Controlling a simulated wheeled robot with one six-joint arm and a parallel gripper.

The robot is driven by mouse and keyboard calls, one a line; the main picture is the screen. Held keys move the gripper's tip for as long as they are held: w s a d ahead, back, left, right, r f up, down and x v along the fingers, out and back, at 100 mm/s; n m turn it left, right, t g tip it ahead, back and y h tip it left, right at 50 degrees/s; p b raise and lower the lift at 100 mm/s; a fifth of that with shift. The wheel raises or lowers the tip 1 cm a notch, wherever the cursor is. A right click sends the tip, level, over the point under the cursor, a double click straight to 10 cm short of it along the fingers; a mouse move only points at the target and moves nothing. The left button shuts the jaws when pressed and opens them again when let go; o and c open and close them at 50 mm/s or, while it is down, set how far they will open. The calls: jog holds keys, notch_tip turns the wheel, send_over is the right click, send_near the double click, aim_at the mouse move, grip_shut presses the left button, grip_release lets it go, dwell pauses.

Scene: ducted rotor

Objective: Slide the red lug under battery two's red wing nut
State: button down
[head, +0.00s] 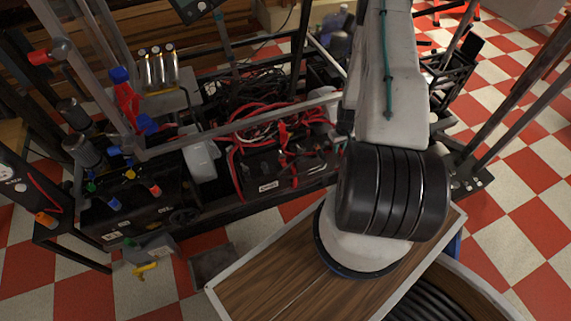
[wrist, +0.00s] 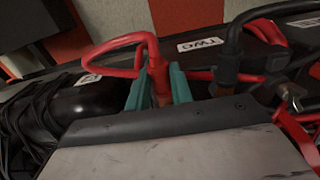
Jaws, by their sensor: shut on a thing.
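In the wrist view, my gripper (wrist: 158,84) shows two teal fingers closed on the end of a red cable (wrist: 112,47). The cable rises from the jaws and loops left. The red lug at its end is largely hidden between the fingers. A white label reading TWO (wrist: 197,45) lies on the black battery just beyond the fingers. To the right, a dark post with red parts (wrist: 226,72) stands where a black cable comes down. I cannot tell whether it is the red wing nut. In the head view my arm hides the gripper, and a labelled black battery (head: 262,170) shows left of it.
Red and black cables (head: 265,120) tangle above the batteries, inside a metal frame (head: 230,130). In the wrist view, black cable bundles (wrist: 35,130) crowd the left and more red cable (wrist: 295,135) the right. A wooden-topped surface (head: 285,285) is at the front.

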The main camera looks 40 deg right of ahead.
jog(key=shift+w, duration=0.15)
jog(key=c, duration=1.1)
grip_release()
jog(key=shift+c, duration=0.2)
jog(key=shift+r, duration=0.1)
notch_tip(320, 180, up, 8)
jog(key=shift+f, duration=0.1)
